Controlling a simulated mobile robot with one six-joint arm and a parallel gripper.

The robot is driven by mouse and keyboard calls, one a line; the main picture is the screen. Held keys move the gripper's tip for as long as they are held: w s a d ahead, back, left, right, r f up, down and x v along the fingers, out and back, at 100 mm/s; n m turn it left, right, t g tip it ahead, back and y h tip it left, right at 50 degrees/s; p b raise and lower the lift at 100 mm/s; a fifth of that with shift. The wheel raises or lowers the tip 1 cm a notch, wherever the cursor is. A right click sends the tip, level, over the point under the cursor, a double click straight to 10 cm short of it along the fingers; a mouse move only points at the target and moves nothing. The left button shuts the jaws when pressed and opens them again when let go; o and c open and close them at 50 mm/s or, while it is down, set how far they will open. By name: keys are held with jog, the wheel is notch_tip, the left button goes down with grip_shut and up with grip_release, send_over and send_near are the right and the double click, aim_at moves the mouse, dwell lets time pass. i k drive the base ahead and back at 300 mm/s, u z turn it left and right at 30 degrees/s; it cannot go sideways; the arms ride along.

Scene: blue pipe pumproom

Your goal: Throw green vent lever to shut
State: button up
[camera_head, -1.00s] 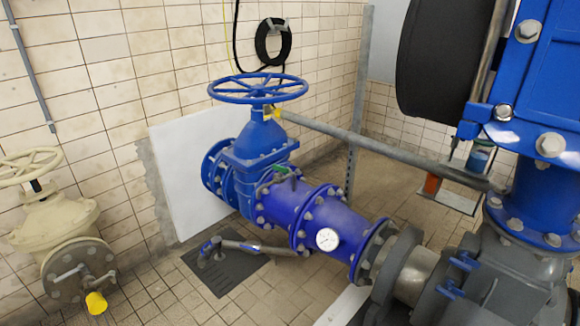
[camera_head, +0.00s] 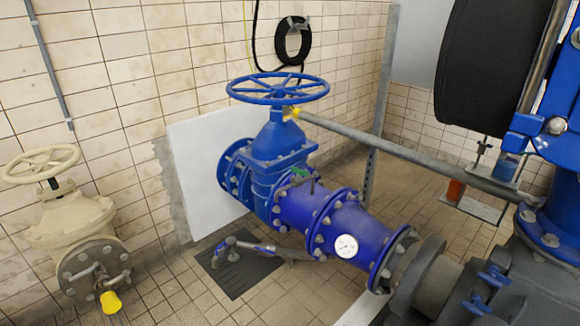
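The green vent lever (camera_head: 300,172) is small and sits on top of the blue pipe section (camera_head: 312,213), just right of the blue gate valve (camera_head: 272,148). A short dark stem stands beside the lever. The lever is too small to tell exactly which way it points. My gripper is not in view, and nothing touches the lever.
A blue handwheel (camera_head: 278,88) tops the gate valve, close above the lever. A round gauge (camera_head: 346,246) is on the pipe's side. A beige valve (camera_head: 75,225) stands left. Tiled floor (camera_head: 185,290) is open in front.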

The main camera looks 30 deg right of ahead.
aim_at(299, 172)
jog(key=i, duration=0.85)
jog(key=z, duration=0.05)
